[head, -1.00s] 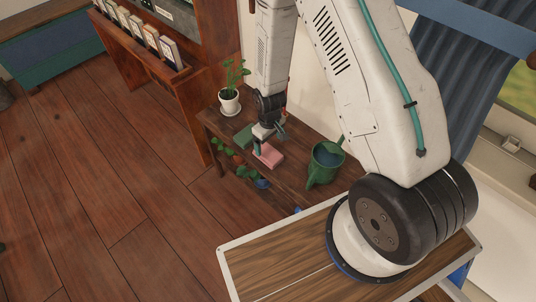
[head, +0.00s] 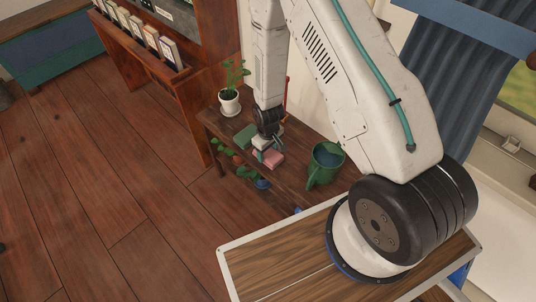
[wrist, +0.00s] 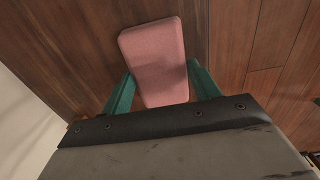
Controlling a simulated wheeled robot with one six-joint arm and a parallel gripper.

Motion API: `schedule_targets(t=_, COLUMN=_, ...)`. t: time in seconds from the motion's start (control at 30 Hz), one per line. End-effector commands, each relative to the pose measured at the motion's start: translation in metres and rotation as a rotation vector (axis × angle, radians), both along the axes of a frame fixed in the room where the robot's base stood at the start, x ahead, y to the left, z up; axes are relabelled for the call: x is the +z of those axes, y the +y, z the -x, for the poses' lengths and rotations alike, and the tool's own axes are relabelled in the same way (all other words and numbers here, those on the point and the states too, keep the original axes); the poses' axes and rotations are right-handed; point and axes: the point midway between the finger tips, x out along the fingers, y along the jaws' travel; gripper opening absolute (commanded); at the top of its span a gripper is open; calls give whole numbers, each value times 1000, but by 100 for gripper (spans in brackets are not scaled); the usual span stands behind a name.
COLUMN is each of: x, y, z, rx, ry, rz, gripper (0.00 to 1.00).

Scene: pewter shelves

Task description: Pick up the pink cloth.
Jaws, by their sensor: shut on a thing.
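The pink cloth (head: 269,158) is a folded, block-like pad at the shelf unit's top board (head: 295,178), between the green block-like item and the watering can. My gripper (head: 262,152) is at the cloth, reaching in from above. In the wrist view the cloth (wrist: 155,55) sits between the two teal fingers of my gripper (wrist: 160,70), which are shut on it.
A green folded item (head: 245,136) lies left of the cloth. A potted plant (head: 230,102) stands further left. A green watering can (head: 326,163) stands to the right. Leafy plants (head: 250,174) show below the board. Open floor (head: 110,190) lies to the left.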

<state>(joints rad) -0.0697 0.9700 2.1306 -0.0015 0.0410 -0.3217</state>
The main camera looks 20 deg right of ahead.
Motion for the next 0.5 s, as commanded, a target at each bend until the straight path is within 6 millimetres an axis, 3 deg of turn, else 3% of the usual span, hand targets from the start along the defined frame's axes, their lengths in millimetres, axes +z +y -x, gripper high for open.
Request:
schedule_targets(t=0.27, x=7, y=0, z=-1, rx=0, ry=-2, rz=0, gripper=35)
schedule_targets(t=0.5, x=39, y=0, z=-2, rx=0, ry=-4, rz=-1, gripper=35)
